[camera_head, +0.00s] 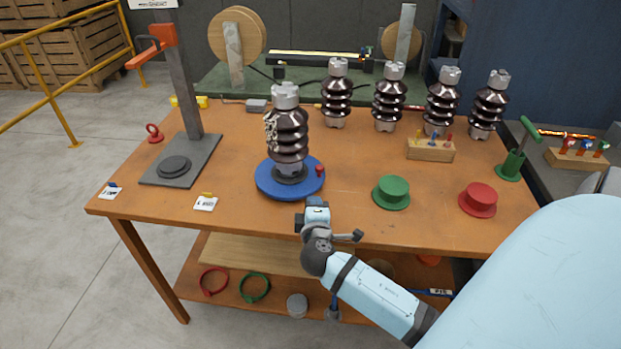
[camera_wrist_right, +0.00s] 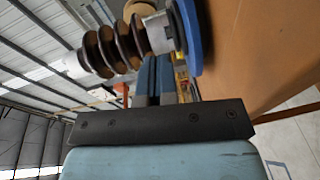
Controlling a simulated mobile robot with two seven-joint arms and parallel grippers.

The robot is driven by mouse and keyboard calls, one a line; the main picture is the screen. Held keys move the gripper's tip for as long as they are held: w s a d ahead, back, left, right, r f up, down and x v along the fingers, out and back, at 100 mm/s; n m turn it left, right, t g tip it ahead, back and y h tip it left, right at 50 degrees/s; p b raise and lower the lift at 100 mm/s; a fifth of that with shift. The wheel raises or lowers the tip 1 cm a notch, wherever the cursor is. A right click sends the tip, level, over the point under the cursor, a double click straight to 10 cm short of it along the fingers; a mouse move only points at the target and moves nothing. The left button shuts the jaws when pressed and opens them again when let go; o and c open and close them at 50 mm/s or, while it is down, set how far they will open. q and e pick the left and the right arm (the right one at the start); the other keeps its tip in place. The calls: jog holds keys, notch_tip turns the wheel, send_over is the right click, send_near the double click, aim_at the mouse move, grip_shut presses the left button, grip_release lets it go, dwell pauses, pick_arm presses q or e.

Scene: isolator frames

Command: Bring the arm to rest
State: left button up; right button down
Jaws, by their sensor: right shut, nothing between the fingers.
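My right arm comes in from the lower right in the head view. Its gripper (camera_head: 316,203) is over the front edge of the orange-brown table (camera_head: 240,228), just in front of the blue turntable (camera_head: 262,190). The right gripper is shut and empty; its fingers also show in the right wrist view (camera_wrist_right: 160,85). A dark brown ribbed insulator (camera_head: 288,135) with grey metal ends stands upright on the turntable, apart from the gripper. In the right wrist view the insulator (camera_wrist_right: 115,47) appears sideways beside the fingers. My left gripper is not in view.
Several more insulators (camera_head: 388,98) stand along the back. A green hat-shaped piece (camera_head: 391,192) and a red one (camera_head: 478,199) are right of the gripper. A wooden block with small tools (camera_head: 430,150) stands behind them. A post stand (camera_head: 183,160) is at left. Rings (camera_head: 255,288) lie on the lower shelf.

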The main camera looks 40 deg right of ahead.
jog(key=shift+s+a, duration=0.15)
jog(key=shift+s, duration=0.15)
jog(key=s+a+f+m+g+y+p, duration=0.1)
jog(key=s+a+f+m+y+p, duration=0.1)
jog(key=s+a+y+p, duration=0.3)
jog(key=s+a+f+m+g+y+p, duration=0.1)
jog(key=s+a+f+m+y+p, duration=0.2)
jog(key=s+a+y, duration=0.5)
jog(key=s+a+m+p, duration=0.1)
jog(key=s+a+p, duration=0.1)
jog(key=s+a, duration=0.2)
jog(key=shift+s+a+f+y, duration=0.3)
jog(key=shift+s+a+f, duration=0.1)
jog(key=shift+a, duration=1.4)
